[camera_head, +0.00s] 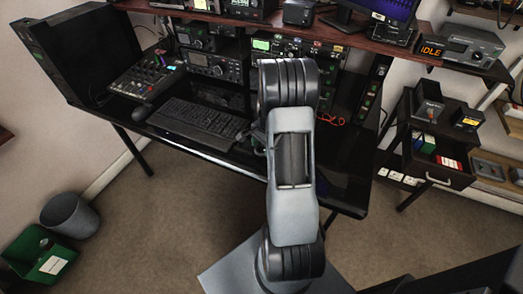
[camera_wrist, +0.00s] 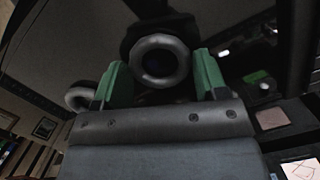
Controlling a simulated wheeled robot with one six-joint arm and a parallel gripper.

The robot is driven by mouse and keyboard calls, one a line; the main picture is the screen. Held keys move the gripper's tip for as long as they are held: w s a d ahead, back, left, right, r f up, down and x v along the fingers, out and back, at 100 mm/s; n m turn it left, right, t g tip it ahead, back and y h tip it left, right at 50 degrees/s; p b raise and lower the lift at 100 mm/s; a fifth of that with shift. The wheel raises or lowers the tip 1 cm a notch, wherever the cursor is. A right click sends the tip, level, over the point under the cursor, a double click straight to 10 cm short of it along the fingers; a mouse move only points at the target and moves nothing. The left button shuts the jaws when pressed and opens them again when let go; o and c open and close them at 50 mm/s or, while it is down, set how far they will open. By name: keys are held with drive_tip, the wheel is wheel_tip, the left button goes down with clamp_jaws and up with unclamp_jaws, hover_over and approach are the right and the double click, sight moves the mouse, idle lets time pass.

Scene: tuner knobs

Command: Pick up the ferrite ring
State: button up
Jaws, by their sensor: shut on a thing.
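A grey ferrite ring (camera_wrist: 136,62) sits between the two green fingertips of my gripper (camera_wrist: 160,72) in the wrist view, its round opening facing the camera. The gripper is shut on it. A dark rounded shape is right behind the ring. A second grey ring (camera_wrist: 73,97) is at the left, partly hidden behind the left finger. In the head view my arm covers the gripper and the ring, over the middle of the black desk.
The black desk (camera_head: 230,160) carries a keyboard (camera_head: 200,122), a mouse, a mixer (camera_head: 147,76) and several radios along the back. A dark drawer cabinet (camera_head: 438,150) stands at the right. A grey bin (camera_head: 69,214) and a green box (camera_head: 40,255) are on the floor at left.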

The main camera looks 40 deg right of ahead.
drive_tip(key=c, duration=0.4)
drive_tip(key=shift+o, duration=0.2)
drive_tip(key=shift+r, duration=0.15)
